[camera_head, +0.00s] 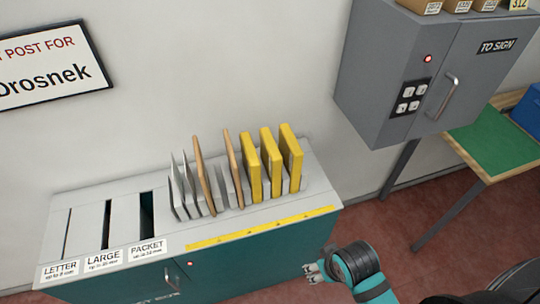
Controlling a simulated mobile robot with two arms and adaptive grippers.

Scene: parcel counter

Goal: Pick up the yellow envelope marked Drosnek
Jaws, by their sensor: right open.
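Three yellow envelopes stand on edge side by side in a rack on top of the teal post box: a left one (252,170), a middle one (270,160) and a right one (291,158). I cannot read a name on any of them, so I cannot tell which is marked Drosnek. My right gripper (312,272) is open and empty, low in front of the box's right end, below and apart from the envelopes. My left gripper is out of view.
Two brown envelopes (204,178) and grey dividers (178,188) stand left of the yellow ones. The box top (90,205) has slots labelled letter, large and packet. A wall sign (45,68) reads Drosnek. A grey cabinet (400,80) and green-topped table (495,142) are at right.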

